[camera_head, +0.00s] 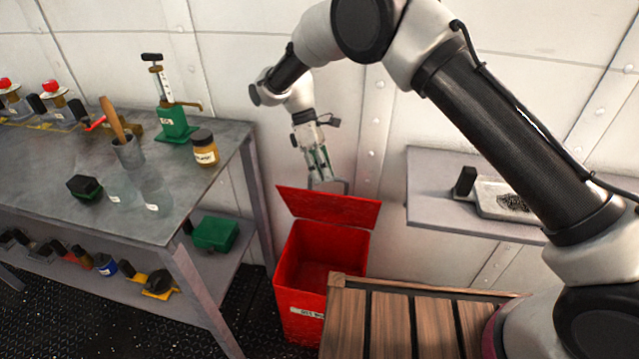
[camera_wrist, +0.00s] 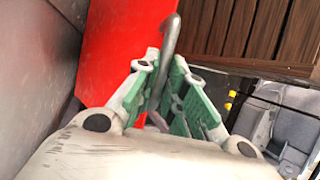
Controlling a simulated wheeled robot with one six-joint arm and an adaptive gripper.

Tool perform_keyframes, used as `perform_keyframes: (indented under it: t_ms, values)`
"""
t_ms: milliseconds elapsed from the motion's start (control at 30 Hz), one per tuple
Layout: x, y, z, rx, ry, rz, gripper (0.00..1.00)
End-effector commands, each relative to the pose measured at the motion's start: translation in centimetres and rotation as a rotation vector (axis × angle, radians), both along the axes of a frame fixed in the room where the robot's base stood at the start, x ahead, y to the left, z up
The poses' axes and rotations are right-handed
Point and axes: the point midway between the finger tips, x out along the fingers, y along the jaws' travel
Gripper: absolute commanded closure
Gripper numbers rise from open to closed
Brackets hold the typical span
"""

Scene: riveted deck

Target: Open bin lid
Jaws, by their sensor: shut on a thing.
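The red bin (camera_head: 300,272) stands on the floor between the workbench and a slatted wooden surface. Its lid (camera_head: 330,209) is swung up at the back, tilted, and the bin's empty-looking inside shows. My gripper (camera_head: 321,178) is at the lid's upper edge, behind it. In the wrist view my gripper (camera_wrist: 163,88) has its green-padded fingers closed around a grey curved handle (camera_wrist: 170,36), with the red lid (camera_wrist: 112,45) beyond. The handle's lower part is hidden between the fingers.
A grey workbench (camera_head: 75,170) with bottles, glasses and a green pump (camera_head: 176,122) stands at left. A wall shelf (camera_head: 430,190) with a tray is at right. The slatted wooden top (camera_head: 385,325) is close to the bin's front right. The wall is right behind my gripper.

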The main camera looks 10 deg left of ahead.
Motion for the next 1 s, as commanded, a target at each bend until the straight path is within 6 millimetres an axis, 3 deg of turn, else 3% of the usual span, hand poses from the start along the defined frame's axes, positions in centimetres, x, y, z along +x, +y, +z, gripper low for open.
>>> perform_keyframes:
  t_ms: [500, 533, 633, 1000]
  values:
    - [0.44, -0.36, -0.37, -0.004, 0.003, -0.001, 1.0]
    - [0.44, -0.37, -0.38, -0.004, 0.003, -0.001, 0.86]
    - [0.41, -0.32, -0.31, -0.004, 0.004, -0.001, 0.68]
    - [0.55, 0.03, 0.31, -0.001, 0.001, 0.0, 0.66]
